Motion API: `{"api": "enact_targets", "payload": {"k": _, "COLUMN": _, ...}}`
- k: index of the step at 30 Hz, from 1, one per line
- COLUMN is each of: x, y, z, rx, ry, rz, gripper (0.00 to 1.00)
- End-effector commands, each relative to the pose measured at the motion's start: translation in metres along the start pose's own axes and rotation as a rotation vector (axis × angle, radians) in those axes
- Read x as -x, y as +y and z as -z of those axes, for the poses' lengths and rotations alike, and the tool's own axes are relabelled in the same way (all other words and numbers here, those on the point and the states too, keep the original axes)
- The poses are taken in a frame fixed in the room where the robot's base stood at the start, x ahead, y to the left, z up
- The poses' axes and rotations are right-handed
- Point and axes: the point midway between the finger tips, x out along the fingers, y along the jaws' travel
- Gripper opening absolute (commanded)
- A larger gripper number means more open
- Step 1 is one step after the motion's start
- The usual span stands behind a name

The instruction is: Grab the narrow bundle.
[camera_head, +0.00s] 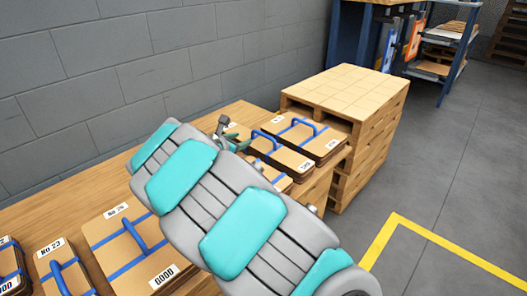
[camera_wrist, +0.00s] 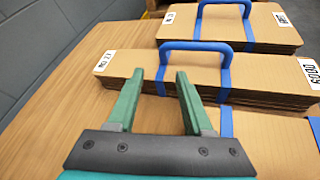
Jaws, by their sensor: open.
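A long, narrow bundle of brown cardboard blanks (camera_wrist: 195,68) with blue straps, a blue arched handle and a white label at each end lies across the middle of the wrist view. My gripper (camera_wrist: 160,74) is open and empty, its green fingers pointing at this bundle. In the picture the handle's left leg shows between the fingertips; I cannot tell whether the fingers are around it. In the head view my gripper (camera_head: 228,142) is partly hidden by my arm, near the bundles at the table's far end.
Another strapped bundle (camera_wrist: 260,30) lies behind, and one (camera_wrist: 268,145) lies nearer at right. More bundles, such as a larger one (camera_head: 125,245) and a slim one (camera_head: 62,268), lie on the wooden table (camera_head: 40,212). A pallet stack (camera_head: 350,90) stands beyond; a grey wall (camera_head: 130,60) runs behind.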

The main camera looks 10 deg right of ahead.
Motion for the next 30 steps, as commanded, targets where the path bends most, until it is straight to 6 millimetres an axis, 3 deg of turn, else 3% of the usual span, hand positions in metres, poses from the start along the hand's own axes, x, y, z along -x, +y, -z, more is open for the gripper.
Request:
{"api": "enact_targets", "payload": {"k": 12, "x": -0.051, "y": -0.007, "z": -0.011, "rx": -0.006, "ry": 0.0, "rz": 0.002, "gripper": 0.51}}
{"api": "enact_targets", "payload": {"k": 22, "x": -0.058, "y": -0.007, "z": -0.011, "rx": -0.005, "ry": 0.0, "rz": 0.001, "gripper": 0.51}}
{"api": "enact_targets", "payload": {"k": 30, "x": -0.058, "y": -0.007, "z": -0.011, "rx": -0.005, "ry": 0.0, "rz": 0.001, "gripper": 0.23}}
